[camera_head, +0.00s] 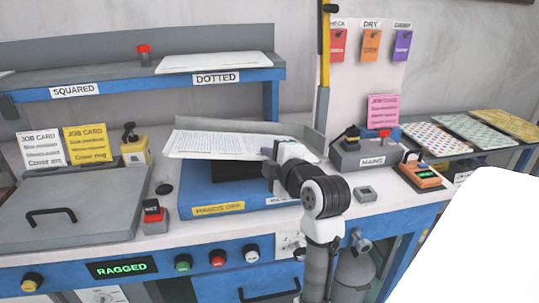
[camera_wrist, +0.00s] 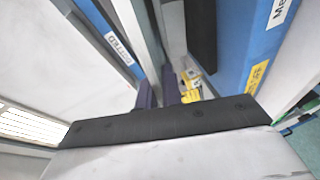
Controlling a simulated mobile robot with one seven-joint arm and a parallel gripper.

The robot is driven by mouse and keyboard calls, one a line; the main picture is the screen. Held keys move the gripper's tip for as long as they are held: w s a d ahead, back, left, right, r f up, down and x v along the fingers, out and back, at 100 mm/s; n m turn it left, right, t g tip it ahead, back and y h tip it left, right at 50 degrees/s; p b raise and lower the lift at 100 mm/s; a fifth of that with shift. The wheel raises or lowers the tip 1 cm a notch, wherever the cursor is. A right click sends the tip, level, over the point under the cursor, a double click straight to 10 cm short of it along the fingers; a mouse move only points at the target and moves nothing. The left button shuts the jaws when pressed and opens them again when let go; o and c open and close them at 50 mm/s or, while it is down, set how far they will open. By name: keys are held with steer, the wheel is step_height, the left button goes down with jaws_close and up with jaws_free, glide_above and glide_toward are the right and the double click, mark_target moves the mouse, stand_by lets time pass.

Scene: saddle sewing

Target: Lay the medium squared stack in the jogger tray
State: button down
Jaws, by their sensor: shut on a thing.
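My gripper (camera_head: 269,152) is shut on the right end of a white paper stack (camera_head: 222,145) with printed lines, in the head view. The stack extends left from the gripper and lies nearly flat above the blue jogger (camera_head: 245,203), which carries a yellow label on its front. A dark part of the jogger shows beneath the stack; whether the stack touches the tray cannot be told. In the wrist view the two dark fingers (camera_wrist: 159,93) are close together, with pale sheet-like surfaces on both sides.
A shelf labelled SQUARED and DOTTED (camera_head: 140,85) stands behind, with a white stack (camera_head: 213,62) at its DOTTED end. A grey lidded box (camera_head: 70,205) is left, with a red-black switch (camera_head: 154,217) beside it. A MAINS box (camera_head: 362,153) and orange device (camera_head: 420,174) are right.

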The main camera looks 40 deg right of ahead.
steer(key=c, duration=1.5)
jaws_free()
steer(key=shift+s, duration=0.15)
steer(key=b+v, duration=0.2)
steer(key=v, duration=1.1)
steer(key=shift+s+a+r+b, duration=0.15)
steer(key=shift+s+b, duration=0.15)
